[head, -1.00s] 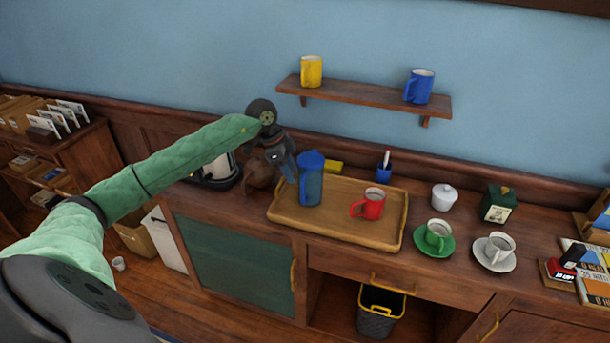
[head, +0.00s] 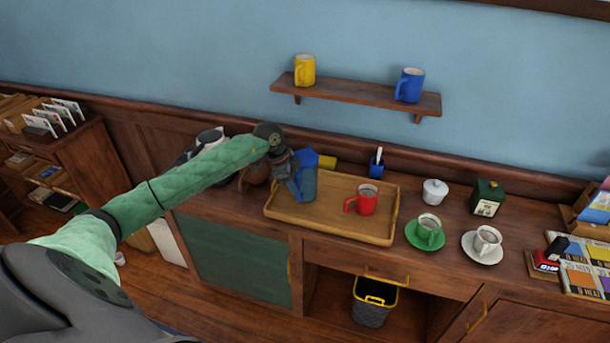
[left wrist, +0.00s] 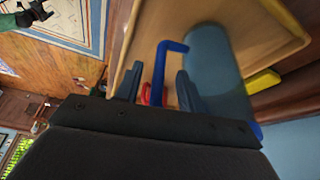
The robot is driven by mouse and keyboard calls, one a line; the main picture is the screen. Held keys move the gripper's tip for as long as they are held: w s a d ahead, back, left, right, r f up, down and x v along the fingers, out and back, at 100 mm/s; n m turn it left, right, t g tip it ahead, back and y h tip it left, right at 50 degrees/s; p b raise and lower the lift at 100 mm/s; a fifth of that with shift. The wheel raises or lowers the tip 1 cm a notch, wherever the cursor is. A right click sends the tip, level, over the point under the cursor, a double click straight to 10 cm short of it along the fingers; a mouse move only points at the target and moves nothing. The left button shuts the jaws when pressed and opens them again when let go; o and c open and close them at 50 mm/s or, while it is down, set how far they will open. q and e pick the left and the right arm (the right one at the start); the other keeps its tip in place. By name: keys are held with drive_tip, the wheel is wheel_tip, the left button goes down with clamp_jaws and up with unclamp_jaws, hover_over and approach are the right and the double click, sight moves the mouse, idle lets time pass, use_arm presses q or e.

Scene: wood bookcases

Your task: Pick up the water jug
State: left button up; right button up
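The blue water jug (head: 308,180) stands upright at the left end of the wooden tray (head: 330,227), its handle towards my left gripper. My left gripper (head: 294,186) is at the jug's left side, level with the handle. In the left wrist view, the fingers of my left gripper (left wrist: 160,87) are apart, with the blue handle (left wrist: 160,68) showing in the gap between them. The jug body (left wrist: 216,75) is just beyond the right finger. Whether a finger touches it, I cannot tell. My right gripper (left wrist: 36,13) shows small at the top left, its fingers unclear.
A red mug (head: 367,199) stands on the tray, right of the jug. A brown rounded pot (head: 255,173) is left of the tray, partly behind my arm. Cups stand further right.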

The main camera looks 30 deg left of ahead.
use_arm(q)
drive_tip(key=shift+f, duration=0.1)
drive_tip(key=shift+d, duration=0.1)
clamp_jaws()
idle(1.3)
